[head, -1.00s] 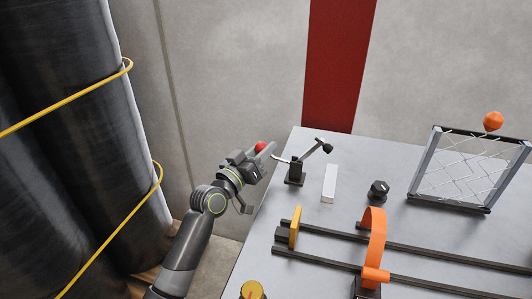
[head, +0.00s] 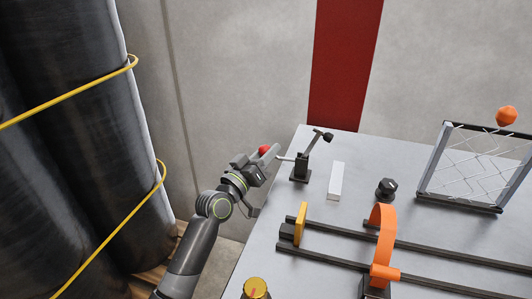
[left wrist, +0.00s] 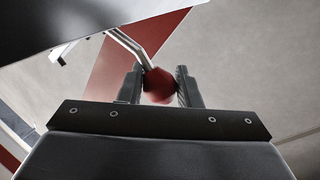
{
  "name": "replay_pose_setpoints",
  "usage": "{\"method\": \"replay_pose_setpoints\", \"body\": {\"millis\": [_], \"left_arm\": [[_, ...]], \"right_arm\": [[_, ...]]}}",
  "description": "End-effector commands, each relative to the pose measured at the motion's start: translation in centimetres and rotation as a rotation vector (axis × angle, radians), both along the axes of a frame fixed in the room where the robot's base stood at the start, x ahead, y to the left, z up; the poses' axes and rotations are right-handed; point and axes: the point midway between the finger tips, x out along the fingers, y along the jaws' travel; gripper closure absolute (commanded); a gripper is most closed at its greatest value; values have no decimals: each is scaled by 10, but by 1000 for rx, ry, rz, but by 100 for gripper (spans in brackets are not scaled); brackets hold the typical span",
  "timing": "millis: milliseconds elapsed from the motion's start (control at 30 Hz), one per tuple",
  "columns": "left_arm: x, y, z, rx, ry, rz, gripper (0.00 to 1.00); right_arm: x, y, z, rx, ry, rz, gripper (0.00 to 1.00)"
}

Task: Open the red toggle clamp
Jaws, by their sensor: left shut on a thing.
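The toggle clamp (head: 300,173) stands at the table's far left corner, with a dark base. Its arm with a black tip (head: 327,136) slants up to the right. Its metal lever reaches left over the table edge to a red knob (head: 264,150). My left gripper (head: 268,155) is shut on this knob, beyond the table's left edge. In the left wrist view the red knob (left wrist: 158,84) sits between the two fingers, with the bent lever rod (left wrist: 130,45) running up from it. My right gripper is not in view.
A white bar (head: 336,181) lies right of the clamp. The table (head: 400,225) also holds a black knob (head: 386,189), rails with an orange hoop (head: 383,230) and a wire-laced frame (head: 470,165). Black wrapped rolls (head: 70,120) stand at left.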

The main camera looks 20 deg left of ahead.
Motion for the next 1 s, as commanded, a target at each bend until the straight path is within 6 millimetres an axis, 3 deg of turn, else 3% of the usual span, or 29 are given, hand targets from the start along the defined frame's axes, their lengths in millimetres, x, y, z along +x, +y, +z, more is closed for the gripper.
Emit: {"method": "replay_pose_setpoints", "body": {"millis": [33,167,567,1000], "left_arm": [[0,0,-5,7,11,0,65],[0,0,-4,4,7,0,50],[-8,3,-4,1,4,1,50],[-92,33,-24,5,6,1,50]], "right_arm": [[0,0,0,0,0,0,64],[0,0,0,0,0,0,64],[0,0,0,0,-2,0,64],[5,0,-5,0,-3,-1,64]]}}
